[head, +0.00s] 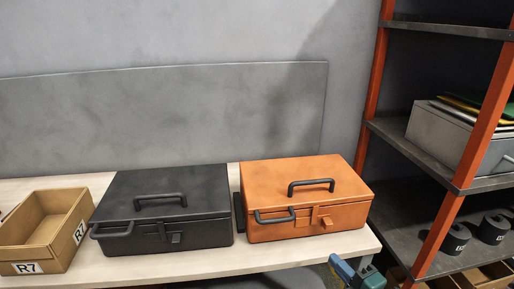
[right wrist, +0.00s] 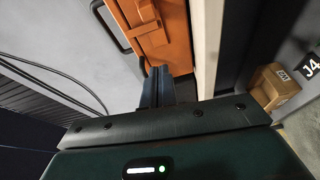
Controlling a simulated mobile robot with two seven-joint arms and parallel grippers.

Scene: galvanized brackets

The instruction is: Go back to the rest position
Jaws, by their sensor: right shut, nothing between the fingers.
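My right gripper (head: 357,272) is low at the right front corner of the table (head: 300,256) in the head view. Its blue fingers (right wrist: 157,86) are shut with nothing between them in the right wrist view. An orange toolbox (head: 262,176) with dark handles stands closed on the table, up and left of the gripper. What looks like its orange front (right wrist: 178,52) shows beyond the fingertips in the wrist view, apart from them as far as I can tell. My left gripper is not in view.
A closed black toolbox (head: 205,207) and an open cardboard bin (head: 48,258) labelled R7 stand left of the orange toolbox. A rack with orange uprights (head: 437,238) stands close on the right, holding a grey bin (head: 437,135) and dark spools (head: 457,239). A cardboard box (right wrist: 272,86) shows in the wrist view.

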